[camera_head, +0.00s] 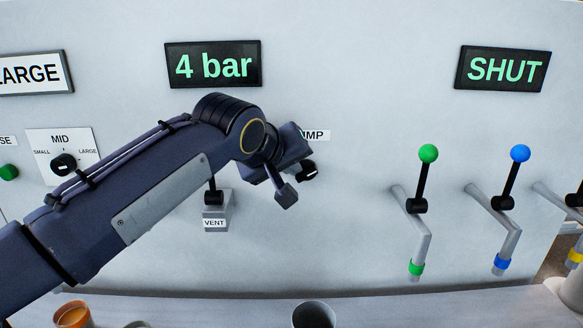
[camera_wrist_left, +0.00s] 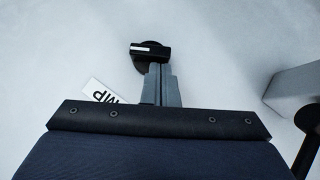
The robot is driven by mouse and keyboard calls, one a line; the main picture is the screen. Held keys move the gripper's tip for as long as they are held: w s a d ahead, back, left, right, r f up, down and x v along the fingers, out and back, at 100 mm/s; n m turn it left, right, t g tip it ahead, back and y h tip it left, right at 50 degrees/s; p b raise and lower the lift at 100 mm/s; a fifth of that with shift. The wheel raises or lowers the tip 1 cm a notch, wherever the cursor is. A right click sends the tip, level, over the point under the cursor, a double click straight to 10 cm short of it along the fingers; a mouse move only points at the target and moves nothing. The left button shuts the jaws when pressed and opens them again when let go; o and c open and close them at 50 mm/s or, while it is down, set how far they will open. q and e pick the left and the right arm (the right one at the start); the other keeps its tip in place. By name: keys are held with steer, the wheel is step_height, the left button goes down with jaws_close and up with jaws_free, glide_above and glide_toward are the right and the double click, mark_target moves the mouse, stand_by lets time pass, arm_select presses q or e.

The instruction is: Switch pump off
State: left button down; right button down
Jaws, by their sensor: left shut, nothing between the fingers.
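The pump knob (camera_head: 308,171) is a black rotary knob on the pale wall panel, below a label (camera_head: 316,135) of which only "IMP" shows beside my arm. My left gripper (camera_head: 287,196) is in front of the panel next to the knob, shut and empty. In the left wrist view the knob (camera_wrist_left: 150,51) has a white mark pointing left, and my left gripper's shut fingertips (camera_wrist_left: 158,70) are right at its lower edge. Whether they touch it I cannot tell. The label (camera_wrist_left: 103,91) is partly hidden there. My right gripper is not in view.
A display (camera_head: 213,65) reads "4 bar" and another (camera_head: 503,69) reads "SHUT". The vent lever (camera_head: 213,197) is below my forearm. Green (camera_head: 428,154) and blue (camera_head: 520,153) levers stand to the right. Cups, including a dark one (camera_head: 314,314), stand on the ledge below.

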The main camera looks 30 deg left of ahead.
arm_select(q)
steer(key=shift+s+a+f+n+t+h+b, duration=0.1)
steer(key=shift+f+n+t+h+b, duration=0.65)
steer(key=shift+b, duration=2.1)
steer(key=shift+s+a+f+n+t+h+b, duration=0.15)
steer(key=shift+f+n+t+h+b, duration=0.6)
steer(key=shift+b, duration=2.15)
steer(key=shift+a+f+n+t+h+b, duration=0.1)
steer(key=shift+f+n+t+h+b, duration=0.2)
steer(key=shift+n+t+h+b, duration=1.75)
steer(key=shift+m+g+y+b, duration=0.35)
steer(key=shift+m+y+b, duration=0.4)
steer(key=shift+y, duration=0.4)
glide_toward(297, 179)
steer(key=shift+w+a+f, duration=0.25)
steer(key=shift+a, duration=0.1)
